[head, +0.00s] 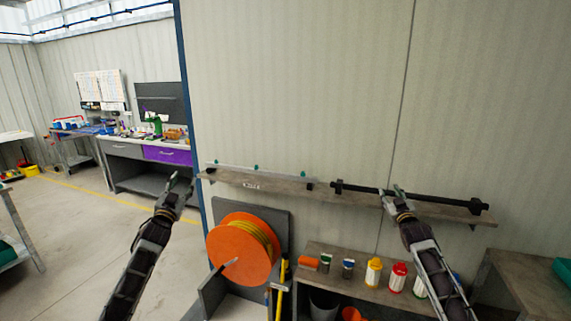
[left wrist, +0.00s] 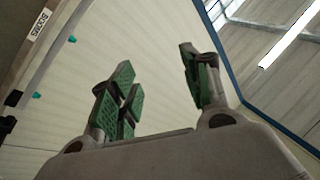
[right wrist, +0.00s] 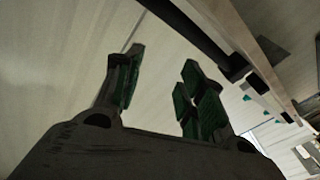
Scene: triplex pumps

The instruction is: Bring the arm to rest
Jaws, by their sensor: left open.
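My left gripper (head: 180,184) is raised in front of the left end of the wall shelf in the head view. Its green-padded fingers stand apart and empty in the left wrist view (left wrist: 157,75). My right gripper (head: 395,192) is raised and overlaps the black bar (head: 440,200) on the wall shelf (head: 330,194) in the head view. In the right wrist view (right wrist: 162,72) its fingers are also apart with nothing between them, and the bar (right wrist: 190,30) passes beside them. Both arms reach up from the bottom of the head view.
An orange reel (head: 232,256) stands below the shelf. Several bottles, including a white and yellow one (head: 373,273), stand on a low bench (head: 335,264). A thin rod with green fittings (head: 256,174) lies on the shelf's left part. Open floor (head: 75,235) lies to the left.

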